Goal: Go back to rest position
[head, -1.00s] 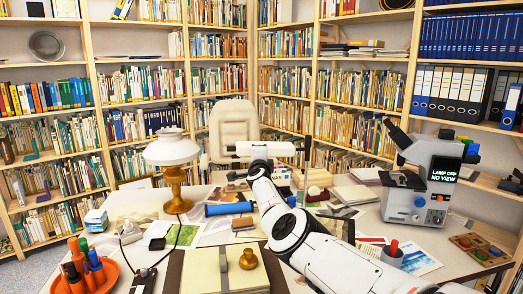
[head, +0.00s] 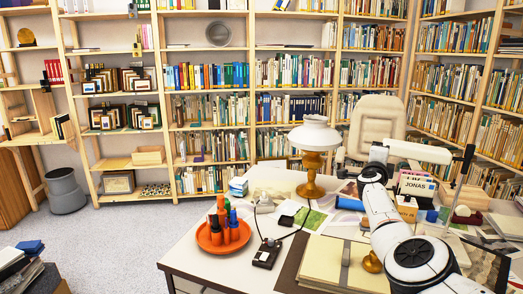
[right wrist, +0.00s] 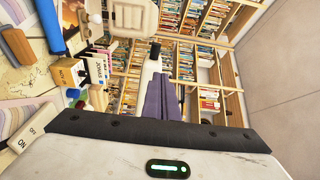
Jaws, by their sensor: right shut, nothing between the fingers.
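My right arm (head: 384,215) comes in from the lower right in the head view and reaches up over the desk. Its upper white link lies level above the back of the desk. I cannot make out the fingertips clearly there. In the right wrist view, my right gripper (right wrist: 163,98) is shut, with nothing held between its fingers. It is in the air, apart from the desk things. My left gripper is in neither view.
The desk (head: 190,262) holds an oil lamp (head: 313,150), an orange tray (head: 205,243) of stamps or bottles, a black socket box (head: 266,254) and a box marked JONAS (head: 417,186). A grey bin (head: 65,190) stands left. Grey floor (head: 120,225) is clear left of the desk.

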